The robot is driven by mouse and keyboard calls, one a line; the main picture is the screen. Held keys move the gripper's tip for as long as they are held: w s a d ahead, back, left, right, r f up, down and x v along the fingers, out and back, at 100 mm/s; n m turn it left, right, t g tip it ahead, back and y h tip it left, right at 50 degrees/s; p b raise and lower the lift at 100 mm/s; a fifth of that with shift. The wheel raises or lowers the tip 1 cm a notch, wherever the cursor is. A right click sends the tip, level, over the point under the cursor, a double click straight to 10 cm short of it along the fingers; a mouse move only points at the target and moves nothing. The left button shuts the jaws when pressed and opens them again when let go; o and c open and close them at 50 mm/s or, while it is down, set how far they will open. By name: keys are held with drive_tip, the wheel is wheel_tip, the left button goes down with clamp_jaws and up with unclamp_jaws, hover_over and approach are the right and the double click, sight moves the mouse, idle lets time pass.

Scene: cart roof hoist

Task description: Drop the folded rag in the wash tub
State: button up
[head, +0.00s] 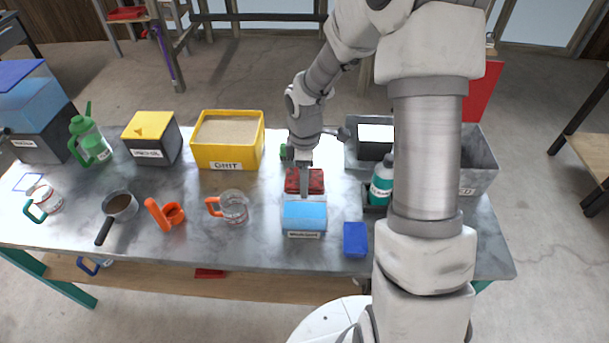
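A red, flat folded piece that looks like the folded rag (316,181) lies at the middle of the grey bench top. My gripper (304,186) points down right at it, and its fingers cover part of the red piece. Whether the fingers are closed on it, or whether it is lifted, cannot be told. A wide grey metal tub (480,158), likely the wash tub, stands at the right of the bench.
A yellow grit bin (228,161) stands left of my gripper. A blue-topped box (304,217) and a blue block (355,240) lie in front. A teal bottle (381,182) stands between gripper and tub. An orange-handled mug (233,207) is near the front left.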

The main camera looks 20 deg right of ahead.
wheel_tip(320, 180, down, 5)
drive_tip(key=b, duration=0.3)
drive_tip(key=shift+r, duration=0.1)
drive_tip(key=o, duration=1.1)
drive_tip(key=shift+o, duration=0.2)
drive_tip(key=shift+r, duration=0.1)
wheel_tip(320, 180, up, 17)
drive_tip(key=p, duration=0.1)
drive_tip(key=shift+r, duration=0.15)
